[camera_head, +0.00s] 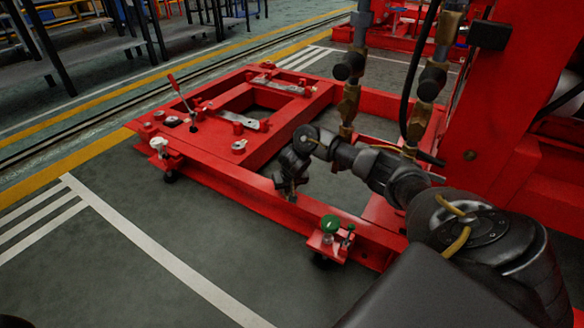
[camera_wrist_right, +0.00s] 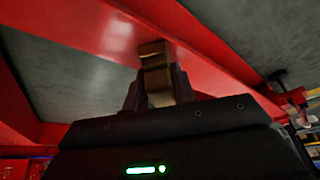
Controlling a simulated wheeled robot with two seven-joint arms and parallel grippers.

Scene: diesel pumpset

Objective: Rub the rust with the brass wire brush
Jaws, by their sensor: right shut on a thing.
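My right gripper (camera_head: 290,188) is over the front beam of the red frame (camera_head: 228,190), pointing down. In the right wrist view the gripper (camera_wrist_right: 157,90) is shut on a brass-coloured piece, the brass wire brush (camera_wrist_right: 153,58). The brush's end lies against or just above the red beam (camera_wrist_right: 205,45); I cannot tell whether it touches. The brush is not clear in the head view, where the gripper hides it. I cannot make out a rust patch in either view. My left gripper is not in view.
A bracket with a green knob (camera_head: 330,224) sticks out at the beam's near end. A white-topped caster bracket (camera_head: 158,143) is at the far left corner. A red lever (camera_head: 176,88) stands on the frame. Hoses and a tall red structure (camera_head: 520,80) crowd the right. The floor in front is clear.

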